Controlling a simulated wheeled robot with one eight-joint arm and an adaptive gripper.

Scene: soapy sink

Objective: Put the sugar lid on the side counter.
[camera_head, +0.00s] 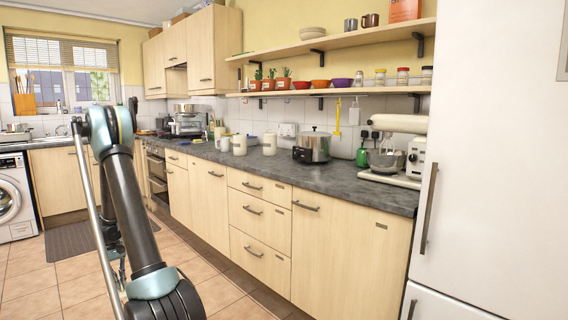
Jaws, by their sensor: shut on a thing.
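My arm rises at the left and bends down again behind itself. My gripper (116,275) shows only in part, low behind the arm. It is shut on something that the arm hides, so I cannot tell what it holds. Two pale canisters stand on the grey counter (340,178) along the right wall: one canister (239,146) beside a white mug (223,144), another canister (270,145) to its right. Their labels are too small to read. I cannot make out the sugar lid. My gripper is well left of this counter, in front of the cabinets.
A slow cooker (312,147) and a stand mixer (390,150) occupy the counter's right part. Bare counter lies along its front edge. A tall white fridge (490,150) closes off the right. A washing machine (14,200) stands far left. The tiled floor (215,292) is open.

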